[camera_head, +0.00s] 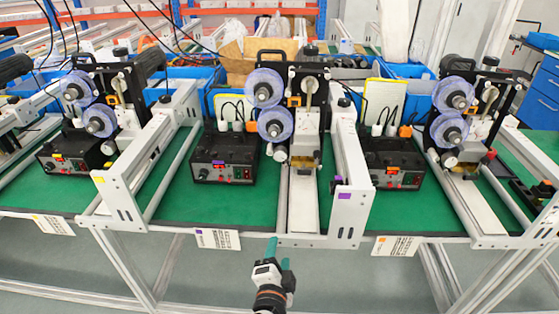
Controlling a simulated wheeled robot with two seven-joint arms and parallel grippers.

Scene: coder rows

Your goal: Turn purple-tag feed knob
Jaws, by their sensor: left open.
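The middle machine carries purple tags. One purple tag (344,196) is on the white end plate at its right, with a small dark knob (337,181) just above it. Another purple tag (218,162) is on the front of the black control box (240,152), which has a small dark knob (203,172) at its left. I cannot tell from the picture which is the feed knob. My left gripper (277,254) is at the bottom centre, in front of the table edge, apart from both knobs. Its teal fingers are open and empty. My right gripper is not in view.
Similar machines stand left, with a yellow-tagged box (72,158), and right, with an orange-tagged box (398,158). White rails and end plates (122,205) stick up between them. Paper cards (216,239) hang on the table's front edge. The green mat (180,205) has bare patches.

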